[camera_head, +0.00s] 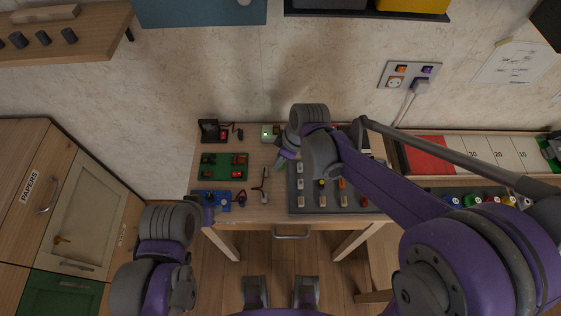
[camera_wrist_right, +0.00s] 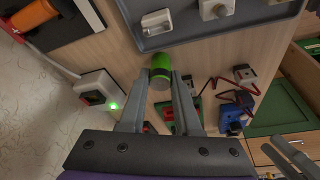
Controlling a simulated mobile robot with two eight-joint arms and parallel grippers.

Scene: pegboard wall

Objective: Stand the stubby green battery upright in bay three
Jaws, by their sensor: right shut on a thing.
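The stubby green battery (camera_wrist_right: 161,66) is a short cylinder, bright green on its side with a darker end. It sits between the fingertips of my right gripper (camera_wrist_right: 160,88), which is shut on it, above the wooden desk. In the head view my right gripper (camera_head: 283,160) is small and partly covered by my wrist, near the left edge of the grey tray; the battery is hard to make out there. I cannot pick out which place is bay three.
The grey tray (camera_head: 328,209) holds several small blocks. A green board (camera_head: 224,175) and a blue device (camera_head: 211,198) lie on the left of the desk. A white box with a green light (camera_wrist_right: 97,90) stands near the wall. A red-and-white panel (camera_head: 430,157) is at right.

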